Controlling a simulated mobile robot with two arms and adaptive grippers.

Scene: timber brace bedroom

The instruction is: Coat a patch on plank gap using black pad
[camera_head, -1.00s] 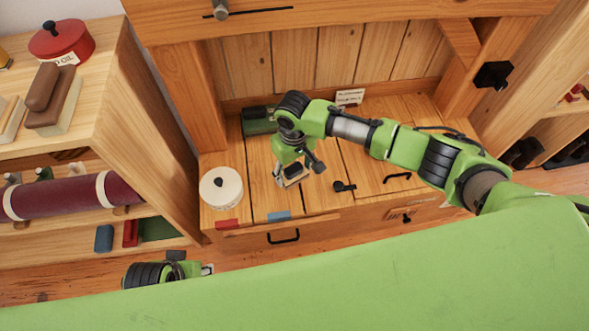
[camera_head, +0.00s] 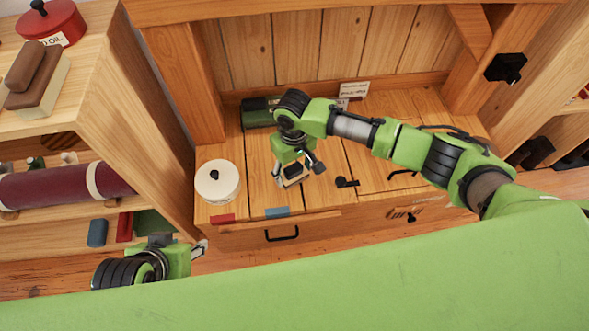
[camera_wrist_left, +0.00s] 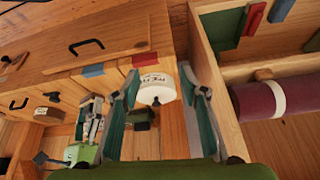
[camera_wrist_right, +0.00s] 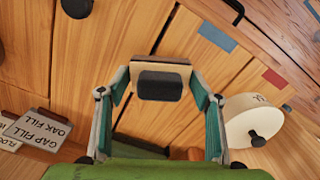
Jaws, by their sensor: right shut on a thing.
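My right gripper (camera_head: 292,180) hangs over the plank bench top. In the right wrist view its fingers are shut on a block with a black grip and a pale wooden body, seemingly the black pad (camera_wrist_right: 160,82). Its underside is hidden, and I cannot tell whether it touches the planks. Dark gaps run between the planks (camera_head: 355,160); which one is the task's plank gap is unclear. My left gripper (camera_head: 203,250) is open and empty at the lower left, in front of the bench. A round white tin (camera_head: 217,182) with a black knob stands left of the right gripper.
Red (camera_head: 222,219) and blue (camera_head: 277,212) patches mark the bench's front edge above a drawer handle (camera_head: 282,234). A dark green box (camera_head: 258,113) and label cards (camera_head: 352,89) stand at the back. A shelf with a maroon roll (camera_head: 50,187) is at left.

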